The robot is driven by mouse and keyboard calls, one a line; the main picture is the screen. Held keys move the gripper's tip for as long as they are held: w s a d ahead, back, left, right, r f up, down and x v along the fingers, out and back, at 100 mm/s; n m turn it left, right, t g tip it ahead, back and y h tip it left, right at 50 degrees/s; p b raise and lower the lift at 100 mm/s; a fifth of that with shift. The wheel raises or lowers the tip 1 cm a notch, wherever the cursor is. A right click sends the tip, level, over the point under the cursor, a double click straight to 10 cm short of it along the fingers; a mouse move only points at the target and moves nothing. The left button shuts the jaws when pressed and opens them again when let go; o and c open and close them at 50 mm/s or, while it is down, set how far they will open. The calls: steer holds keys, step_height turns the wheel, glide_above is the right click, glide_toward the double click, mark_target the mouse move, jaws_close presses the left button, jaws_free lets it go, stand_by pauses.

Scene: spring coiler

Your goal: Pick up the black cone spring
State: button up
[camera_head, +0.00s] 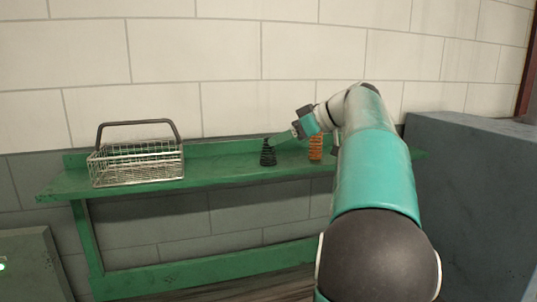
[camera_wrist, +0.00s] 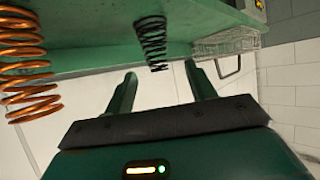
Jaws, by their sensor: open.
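The black cone spring (camera_head: 268,155) stands upright on the green shelf, narrow end up. It also shows in the wrist view (camera_wrist: 152,40), hanging upside down in that tilted picture, with its narrow end toward the gap between my fingertips. My gripper (camera_head: 284,137) is just right of the spring's top in the head view. In the wrist view its two fingers (camera_wrist: 160,70) are apart with nothing between them but the spring's tip close by. I cannot tell whether a finger touches the spring.
An orange spring (camera_head: 315,148) stands right of the black one, partly beside my arm; it shows large in the wrist view (camera_wrist: 22,62). A wire basket (camera_head: 137,165) with a dark handle sits left on the green shelf (camera_head: 220,165). A tiled wall (camera_head: 190,60) rises behind. A grey block (camera_head: 470,190) stands right.

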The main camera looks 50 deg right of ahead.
mark_target(268, 138)
steer(key=x, duration=0.5)
steer(key=shift+w+r, duration=0.1)
steer(key=shift+w, duration=0.25)
steer(key=c, duration=1.1)
